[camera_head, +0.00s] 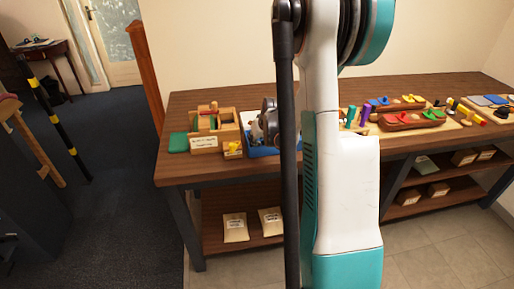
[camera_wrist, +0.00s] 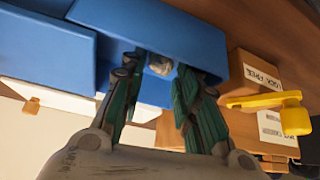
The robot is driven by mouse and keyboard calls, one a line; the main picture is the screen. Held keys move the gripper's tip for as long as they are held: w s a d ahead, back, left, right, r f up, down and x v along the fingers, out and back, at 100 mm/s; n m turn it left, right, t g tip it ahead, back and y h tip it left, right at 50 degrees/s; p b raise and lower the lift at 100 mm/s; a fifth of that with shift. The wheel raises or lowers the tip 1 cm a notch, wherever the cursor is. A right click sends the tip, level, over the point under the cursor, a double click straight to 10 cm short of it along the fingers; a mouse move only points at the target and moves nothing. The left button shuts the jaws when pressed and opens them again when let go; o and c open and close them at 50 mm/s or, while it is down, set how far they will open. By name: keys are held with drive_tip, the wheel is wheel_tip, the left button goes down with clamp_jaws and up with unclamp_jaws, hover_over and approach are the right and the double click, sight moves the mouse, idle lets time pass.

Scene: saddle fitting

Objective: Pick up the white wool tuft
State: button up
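A small, rounded grey-white thing, likely the white wool tuft (camera_wrist: 160,65), shows between my fingertips in the wrist view, against the blue tray (camera_wrist: 205,42). My gripper (camera_wrist: 162,72) has its two green fingers apart, one on each side of it, with a narrow gap visible at the sides. In the head view the blue tray (camera_head: 262,153) stands on the bench, and my gripper (camera_head: 268,122) is over it. My arm hides the tray's right part.
A wooden box (camera_head: 213,127) with a label and a green cloth (camera_head: 178,143) are left of the tray. A small box with a yellow piece (camera_head: 232,148) stands close by; the yellow piece (camera_wrist: 292,112) also shows in the wrist view.

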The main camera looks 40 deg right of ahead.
drive_tip(key=shift+w+d+f, duration=0.1)
drive_tip(key=shift+w+f, duration=0.05)
drive_tip(key=shift+f, duration=0.15)
drive_tip(key=shift+r, duration=0.1)
drive_tip(key=c, duration=0.5)
drive_tip(key=shift+c, duration=0.2)
